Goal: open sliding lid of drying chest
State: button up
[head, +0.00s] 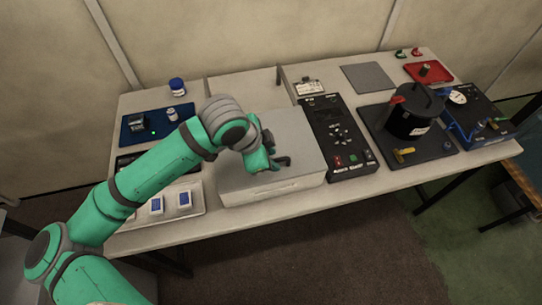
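The drying chest appears to be the pale grey box (232,183) near the middle of the bench front. Its flat top is the lid (290,127), which looks closed. My gripper (284,162) is over the front part of the lid, with its dark fingers low against the top. The picture is too small to tell whether the fingers touch the lid or hold a handle. My wrist and forearm hide the left part of the lid.
A black control panel (337,140) stands directly right of the chest. Further right, a black cylinder (413,112) stands on a dark plate (437,150). A white tray (190,212) with blue-marked items lies left of the chest. A blue mat (133,138) lies at back left.

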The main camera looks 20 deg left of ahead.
grip_shut()
jog(key=w+a, duration=0.4)
jog(key=w, duration=0.2)
jog(key=w+a, duration=0.4)
jog(key=w, duration=0.2)
jog(key=w+a, duration=0.4)
jog(key=w, duration=0.2)
jog(key=shift+w+a, duration=0.25)
grip_release()
jog(key=v, duration=1)
jog(key=shift+s+r, duration=0.15)
jog(key=shift+r, duration=0.2)
